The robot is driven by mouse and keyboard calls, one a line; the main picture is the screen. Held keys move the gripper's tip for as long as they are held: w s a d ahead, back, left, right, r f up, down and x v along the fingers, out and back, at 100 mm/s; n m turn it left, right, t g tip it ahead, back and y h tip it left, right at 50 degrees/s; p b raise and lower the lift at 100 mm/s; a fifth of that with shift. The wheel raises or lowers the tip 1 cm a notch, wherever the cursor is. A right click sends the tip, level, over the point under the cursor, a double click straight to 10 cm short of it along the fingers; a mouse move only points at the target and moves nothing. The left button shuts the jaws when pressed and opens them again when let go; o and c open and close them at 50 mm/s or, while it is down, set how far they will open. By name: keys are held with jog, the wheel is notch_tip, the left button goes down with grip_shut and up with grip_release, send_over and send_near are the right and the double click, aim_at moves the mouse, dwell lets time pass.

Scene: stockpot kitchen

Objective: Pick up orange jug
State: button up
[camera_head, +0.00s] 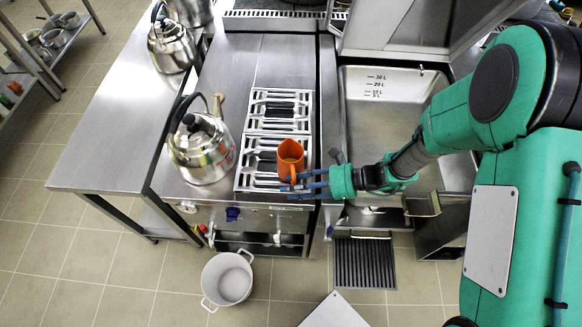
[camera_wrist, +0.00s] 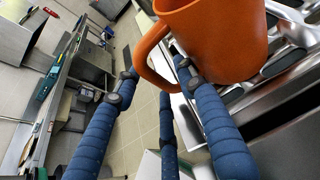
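The orange jug (camera_head: 290,156) stands upright on the front right of the white slotted grate on the stove. In the wrist view the jug (camera_wrist: 220,40) is large at the top, with its looped handle on its left side. My gripper (camera_head: 291,184) has blue fingers reaching in from the right at the jug's front side. In the wrist view the fingers of my gripper (camera_wrist: 155,84) are spread apart, with the handle between and beyond their tips. One finger overlaps the jug's lower side; I cannot tell whether it touches. Nothing is gripped.
A steel kettle (camera_head: 202,147) stands left of the grate (camera_head: 243,178), and another kettle (camera_head: 171,47) is farther back. A steel basin (camera_head: 392,88) lies right of the stove. A white pot (camera_head: 228,281) is on the floor. The left counter (camera_head: 105,150) is mostly clear.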

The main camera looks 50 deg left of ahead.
aim_at(294, 182)
grip_shut()
jog(key=shift+r, duration=0.1)
jog(key=shift+r, duration=0.45)
notch_tip(294, 182, up, 3)
jog(key=shift+d+f+p, duration=0.1)
jog(key=shift+p, duration=0.5)
jog(key=s+d+p, duration=0.1)
jog(key=s+d, duration=0.2)
jog(key=d, duration=0.4)
jog(key=s+d+r, duration=0.1)
jog(key=s+d, duration=0.3)
jog(key=d, duration=0.3)
jog(key=shift+s+p, duration=0.15)
jog(key=shift+p, duration=0.2)
